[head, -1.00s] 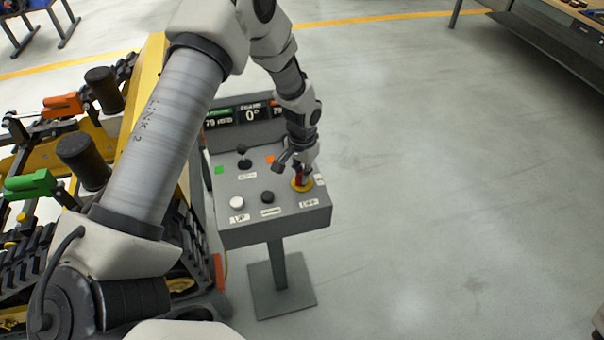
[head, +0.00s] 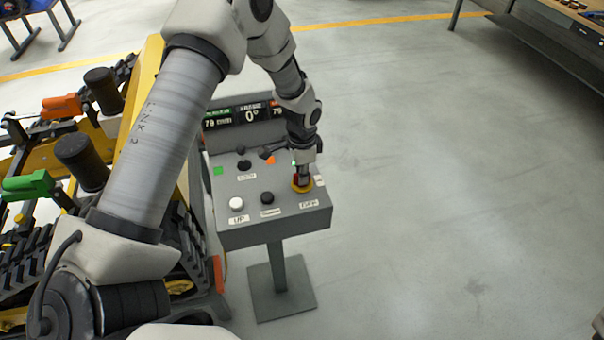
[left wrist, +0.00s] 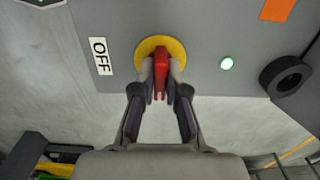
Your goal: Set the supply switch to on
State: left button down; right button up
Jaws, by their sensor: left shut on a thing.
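The supply switch is a red handle on a round yellow base (head: 302,188) at the right side of the grey control panel (head: 275,232). In the left wrist view its red handle (left wrist: 161,70) stands between my fingers, in line with them. My left gripper (head: 303,176) is shut on the handle from above; it also shows in the left wrist view (left wrist: 161,80). The handle's lower part is partly hidden by the fingers.
The panel also bears a white button (head: 236,204), a black knob (head: 267,198), a black lever (head: 244,164) and a display (head: 250,115). A yellow tracked carrier (head: 148,72) stands close on the left. The floor to the right is clear.

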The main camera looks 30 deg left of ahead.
pick_arm(q)
jog(key=shift+s+f, duration=0.15)
jog(key=shift+s, duration=0.05)
jog(key=c, duration=1.2)
grip_release()
jog(key=shift+w, duration=0.15)
notch_tip(320, 180, up, 12)
